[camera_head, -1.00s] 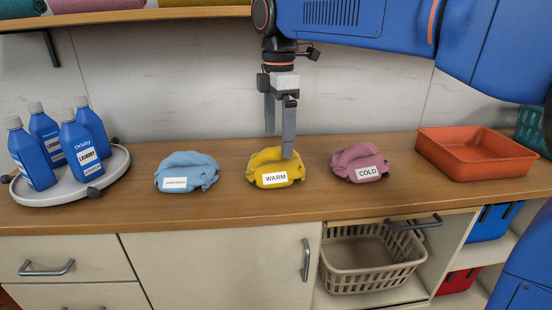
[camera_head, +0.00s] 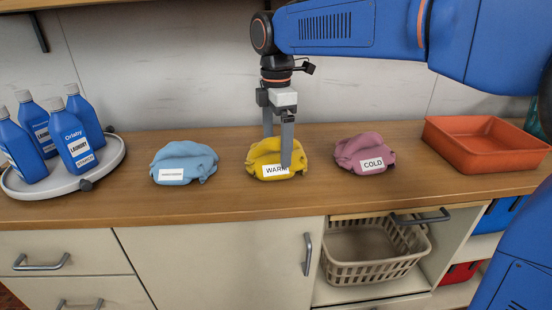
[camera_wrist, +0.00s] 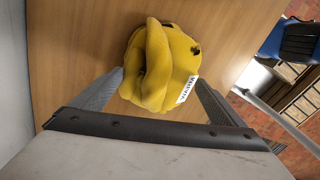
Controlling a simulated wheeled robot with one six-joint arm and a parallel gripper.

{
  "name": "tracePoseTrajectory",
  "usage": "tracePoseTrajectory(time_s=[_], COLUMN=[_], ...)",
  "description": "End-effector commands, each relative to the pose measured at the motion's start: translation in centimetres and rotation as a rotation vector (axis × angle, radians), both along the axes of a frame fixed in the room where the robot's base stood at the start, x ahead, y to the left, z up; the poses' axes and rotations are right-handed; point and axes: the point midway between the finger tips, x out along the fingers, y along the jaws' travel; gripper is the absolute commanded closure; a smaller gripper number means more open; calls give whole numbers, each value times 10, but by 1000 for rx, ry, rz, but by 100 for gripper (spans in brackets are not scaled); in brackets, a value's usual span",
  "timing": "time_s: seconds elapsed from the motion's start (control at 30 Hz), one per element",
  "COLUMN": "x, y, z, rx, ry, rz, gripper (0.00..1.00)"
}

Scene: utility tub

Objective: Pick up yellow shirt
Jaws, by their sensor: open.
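The yellow shirt (camera_head: 277,150) is a folded bundle on the wooden counter, with a white label reading WARM on its front. My gripper (camera_head: 277,150) points down at it, with one grey finger behind the shirt and the other in front of its right side, over the edge of the label. In the wrist view the yellow shirt (camera_wrist: 160,66) lies just ahead of and partly between the spread fingers of my gripper (camera_wrist: 160,85). The jaws are open and hold nothing. Whether a finger touches the cloth I cannot tell.
A blue bundle (camera_head: 184,157) lies left of the shirt and a pink COLD bundle (camera_head: 362,148) right. Blue detergent bottles (camera_head: 72,141) stand on a round white tray (camera_head: 112,165) at left. An orange tray (camera_head: 480,158) is at right. A beige basket (camera_head: 372,272) sits below.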

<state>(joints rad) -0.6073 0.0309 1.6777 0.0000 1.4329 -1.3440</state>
Motion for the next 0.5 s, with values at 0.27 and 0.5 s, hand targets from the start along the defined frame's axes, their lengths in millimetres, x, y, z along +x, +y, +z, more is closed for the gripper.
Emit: tracePoseTrajectory(time_s=[0.27,0.5], x=[0,0], y=[0,0], z=[-2,-2], rx=[0,0], ry=[0,1], rz=[0,0], gripper=[8,58])
